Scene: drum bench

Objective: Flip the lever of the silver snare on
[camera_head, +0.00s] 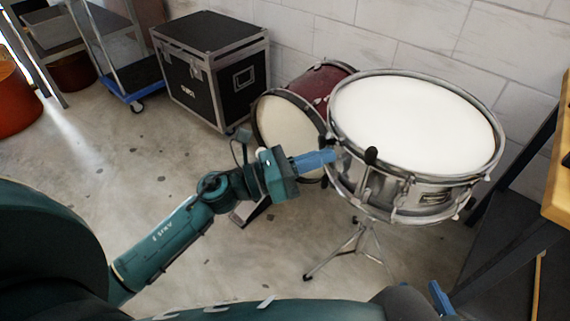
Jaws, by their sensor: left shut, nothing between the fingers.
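The silver snare (436,195) stands upright on a tripod stand, with a white head and a chrome shell. Its lever, with a black knob (371,155), sticks up at the near left side of the shell. My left gripper (330,157) is shut and empty. Its blue fingertips are at the left side of the snare, a little left of the knob; whether they touch the shell I cannot tell. A blue part of my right gripper (440,298) shows at the bottom edge, below the snare; the rest is hidden.
A dark red drum (322,82) with a pale head lies behind and left of the snare. A black flight case (212,65) and a blue-based cart (134,88) stand further back. A wooden bench edge (558,185) is at the right. The floor at left is mostly clear.

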